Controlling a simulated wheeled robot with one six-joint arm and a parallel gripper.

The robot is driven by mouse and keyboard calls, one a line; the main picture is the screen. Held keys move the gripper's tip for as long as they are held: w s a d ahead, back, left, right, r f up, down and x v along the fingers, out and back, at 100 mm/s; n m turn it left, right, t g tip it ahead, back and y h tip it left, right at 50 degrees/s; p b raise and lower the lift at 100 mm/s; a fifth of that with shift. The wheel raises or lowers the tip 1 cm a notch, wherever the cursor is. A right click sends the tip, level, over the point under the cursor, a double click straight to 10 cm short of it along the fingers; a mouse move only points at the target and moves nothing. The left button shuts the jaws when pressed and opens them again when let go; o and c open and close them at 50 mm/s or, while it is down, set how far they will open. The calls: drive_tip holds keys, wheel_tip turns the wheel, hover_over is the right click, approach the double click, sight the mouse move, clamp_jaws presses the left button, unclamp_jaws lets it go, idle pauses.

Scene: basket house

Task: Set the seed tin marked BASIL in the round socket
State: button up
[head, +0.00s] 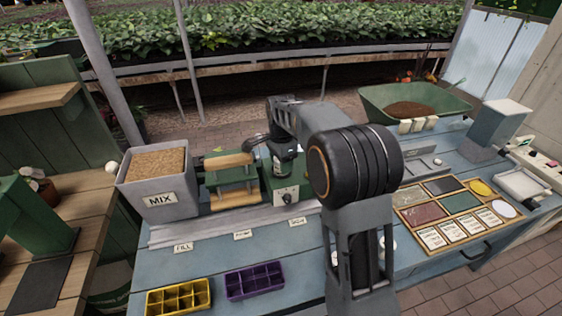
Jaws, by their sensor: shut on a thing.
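My arm reaches forward from the front of the blue bench, and its wrist end hangs over the green machine in the middle. My gripper (255,140) shows only as a small dark shape left of the wrist. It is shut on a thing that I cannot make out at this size. No lettering reading BASIL can be read. Small white round things (386,242) stand on the bench, partly hidden behind my arm. A framed board (397,205) at the right has coloured panels, including a round yellow one and a round white one. I cannot tell which place is the round socket.
A grey bin marked MIX (160,199) stands left of the green machine (285,193). Yellow (178,298) and purple (254,281) cell trays lie at the front. A green tub of soil (449,99) and a grey block-like stand (487,130) are at the back right.

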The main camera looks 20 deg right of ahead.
drive_tip(key=o, duration=1)
drive_tip(key=shift+o, duration=0.4)
drive_tip(key=shift+o, duration=1.4)
drive_tip(key=shift+r+p, duration=3.45)
drive_tip(key=shift+r, duration=0.55)
